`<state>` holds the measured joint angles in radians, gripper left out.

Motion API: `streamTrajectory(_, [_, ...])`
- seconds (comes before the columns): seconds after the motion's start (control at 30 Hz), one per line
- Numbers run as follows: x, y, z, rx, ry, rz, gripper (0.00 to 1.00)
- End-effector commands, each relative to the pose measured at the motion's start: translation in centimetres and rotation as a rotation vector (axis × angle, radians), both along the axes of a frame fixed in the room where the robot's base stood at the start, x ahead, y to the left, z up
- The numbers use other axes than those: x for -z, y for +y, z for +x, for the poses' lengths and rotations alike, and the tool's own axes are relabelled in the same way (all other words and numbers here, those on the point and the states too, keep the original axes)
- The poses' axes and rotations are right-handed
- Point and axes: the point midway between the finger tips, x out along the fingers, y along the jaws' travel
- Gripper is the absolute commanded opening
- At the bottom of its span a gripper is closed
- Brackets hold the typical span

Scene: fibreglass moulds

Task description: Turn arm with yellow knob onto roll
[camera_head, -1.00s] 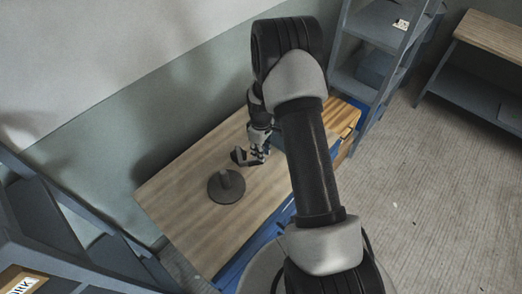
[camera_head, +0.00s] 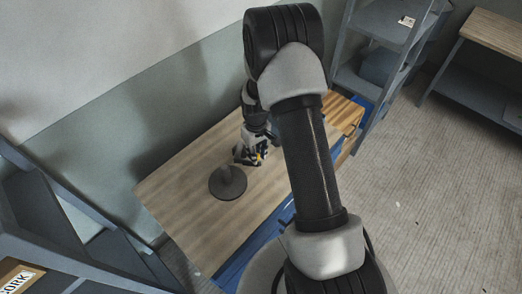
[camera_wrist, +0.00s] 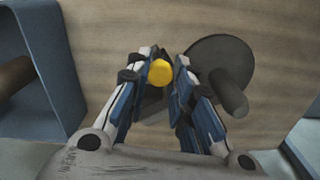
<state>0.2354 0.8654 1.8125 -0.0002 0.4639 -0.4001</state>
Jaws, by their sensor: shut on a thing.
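My gripper (camera_head: 249,154) is low over the wooden table in the head view. In the wrist view my gripper (camera_wrist: 161,62) has its two fingers closed on the sides of the yellow knob (camera_wrist: 160,74). A grey piece (camera_wrist: 152,107), seemingly the arm under the knob, shows partly between the fingers; the rest is hidden. A dark round disc (camera_wrist: 212,50) with a grey post (camera_wrist: 230,95) is just right of the fingers. In the head view the disc (camera_head: 226,190) stands left of and below my gripper. I cannot tell for sure which piece is the roll.
A blue-grey open holder (camera_wrist: 62,75) with a brown cylinder (camera_wrist: 14,77) is at the wrist view's left. The wooden table (camera_head: 190,215) is clear left of the disc. Grey shelves (camera_head: 372,65) stand beyond the table, others (camera_head: 60,225) at lower left.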

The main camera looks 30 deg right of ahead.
Motion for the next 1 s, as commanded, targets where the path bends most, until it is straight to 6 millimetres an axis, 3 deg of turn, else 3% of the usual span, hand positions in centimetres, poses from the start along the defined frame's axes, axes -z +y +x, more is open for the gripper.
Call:
streamTrajectory(0.5, [0.1,4.7,0.2,0.437,-0.001,0.000,0.00])
streamTrajectory(1.0, [-0.1,6.3,0.8,0.612,-0.002,0.000,0.00])
